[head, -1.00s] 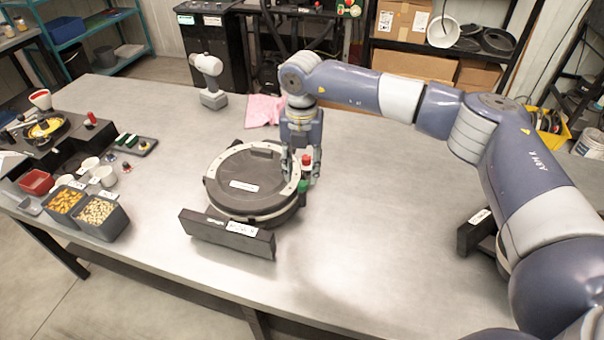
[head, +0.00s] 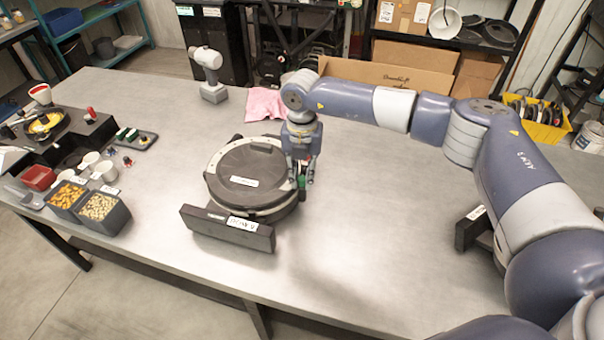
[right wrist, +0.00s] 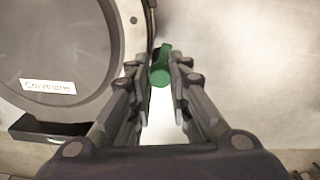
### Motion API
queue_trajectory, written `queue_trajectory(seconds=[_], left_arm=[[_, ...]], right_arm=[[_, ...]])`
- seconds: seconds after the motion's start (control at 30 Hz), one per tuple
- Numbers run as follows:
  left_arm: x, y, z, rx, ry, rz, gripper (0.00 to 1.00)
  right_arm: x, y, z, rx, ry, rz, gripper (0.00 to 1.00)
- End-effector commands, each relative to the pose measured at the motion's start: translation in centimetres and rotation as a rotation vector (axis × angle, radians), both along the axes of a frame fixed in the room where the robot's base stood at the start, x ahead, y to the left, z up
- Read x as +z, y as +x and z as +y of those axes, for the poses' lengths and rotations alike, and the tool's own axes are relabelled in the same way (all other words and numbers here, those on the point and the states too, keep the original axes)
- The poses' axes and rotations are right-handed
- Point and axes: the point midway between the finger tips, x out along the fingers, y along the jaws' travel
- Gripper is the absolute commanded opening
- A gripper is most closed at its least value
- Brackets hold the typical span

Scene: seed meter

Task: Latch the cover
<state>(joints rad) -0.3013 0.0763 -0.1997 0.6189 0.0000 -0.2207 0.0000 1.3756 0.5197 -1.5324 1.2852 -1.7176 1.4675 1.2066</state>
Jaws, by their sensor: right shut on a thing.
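The round dark cover (head: 246,166), with a pale ring and a white label, lies flat on the seed meter (head: 250,211) on the table. It also shows at the left of the right wrist view (right wrist: 55,50). My right gripper (head: 303,182) points down at the right side of the cover. In the right wrist view, its fingertips (right wrist: 160,75) are shut on a green latch (right wrist: 160,68) just outside the cover's rim. The fingers hide much of the latch in the head view; only a bit of green shows. My left gripper is not in view.
A dark labelled block (head: 228,229) stands at the meter's front. Grain bins (head: 104,212), cups and a dark tray (head: 136,138) are at the left.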

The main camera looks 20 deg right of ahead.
Motion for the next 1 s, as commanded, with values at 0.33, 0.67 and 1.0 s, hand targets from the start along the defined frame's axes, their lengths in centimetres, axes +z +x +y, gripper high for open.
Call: queue_trajectory(seconds=[0.33, 0.67, 1.0], left_arm=[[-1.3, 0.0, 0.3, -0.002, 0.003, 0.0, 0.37], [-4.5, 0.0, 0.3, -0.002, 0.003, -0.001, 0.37], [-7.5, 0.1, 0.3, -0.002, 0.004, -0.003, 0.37]], right_arm=[[-0.1, 0.0, 0.0, 0.088, 0.002, -0.001, 0.0], [-0.3, 0.1, 0.0, 0.355, 0.002, -0.003, 0.0], [-0.2, 0.1, 0.0, 0.679, 0.001, -0.003, 0.0]])
